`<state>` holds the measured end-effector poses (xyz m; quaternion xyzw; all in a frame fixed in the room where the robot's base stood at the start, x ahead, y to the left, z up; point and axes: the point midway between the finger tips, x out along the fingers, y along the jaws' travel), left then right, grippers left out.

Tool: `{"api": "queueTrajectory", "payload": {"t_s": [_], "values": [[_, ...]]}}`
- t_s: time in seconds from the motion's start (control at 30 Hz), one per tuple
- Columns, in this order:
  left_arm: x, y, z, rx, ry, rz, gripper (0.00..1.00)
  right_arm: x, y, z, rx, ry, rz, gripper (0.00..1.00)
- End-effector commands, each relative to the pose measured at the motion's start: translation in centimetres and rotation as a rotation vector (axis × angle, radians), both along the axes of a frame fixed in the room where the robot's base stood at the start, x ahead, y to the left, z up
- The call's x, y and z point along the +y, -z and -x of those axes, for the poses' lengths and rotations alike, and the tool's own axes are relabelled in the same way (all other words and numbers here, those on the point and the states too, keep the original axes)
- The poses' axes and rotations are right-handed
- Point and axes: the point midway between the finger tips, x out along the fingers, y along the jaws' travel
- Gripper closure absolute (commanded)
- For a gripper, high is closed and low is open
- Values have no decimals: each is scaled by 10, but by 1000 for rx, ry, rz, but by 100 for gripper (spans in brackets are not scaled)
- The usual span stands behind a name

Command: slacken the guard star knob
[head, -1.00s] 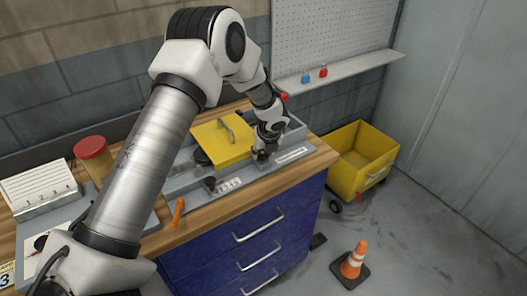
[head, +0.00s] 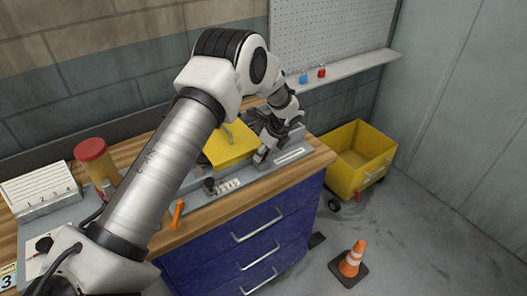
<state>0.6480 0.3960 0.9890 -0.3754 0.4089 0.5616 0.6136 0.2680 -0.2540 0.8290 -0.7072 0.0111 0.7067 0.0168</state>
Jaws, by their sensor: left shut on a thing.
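The yellow guard (head: 232,153) with its handle sits on the grey machine on the bench and is partly covered by my left arm. My left gripper (head: 261,157) points down at the guard's right front corner, just behind the pale slotted strip. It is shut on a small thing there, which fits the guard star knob. The jaws hide that thing, so I cannot make out its shape or how far it is turned. My right gripper is not in view.
A dark knob (head: 209,185) stands on the machine's front left, near an orange-handled tool (head: 178,213). A red-lidded jar (head: 92,157) is at left.

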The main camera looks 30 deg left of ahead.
Motion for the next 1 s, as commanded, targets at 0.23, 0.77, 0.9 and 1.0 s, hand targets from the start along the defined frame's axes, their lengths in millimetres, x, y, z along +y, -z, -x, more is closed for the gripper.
{"api": "queueTrajectory", "payload": {"t_s": [0.23,0.77,0.9,1.0], "values": [[0,3,0,4,-93,1,91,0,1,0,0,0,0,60],[0,3,1,6,-114,2,45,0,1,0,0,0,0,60],[0,2,0,4,-113,1,31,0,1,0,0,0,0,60],[0,2,0,3,-113,1,31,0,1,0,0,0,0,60]]}}
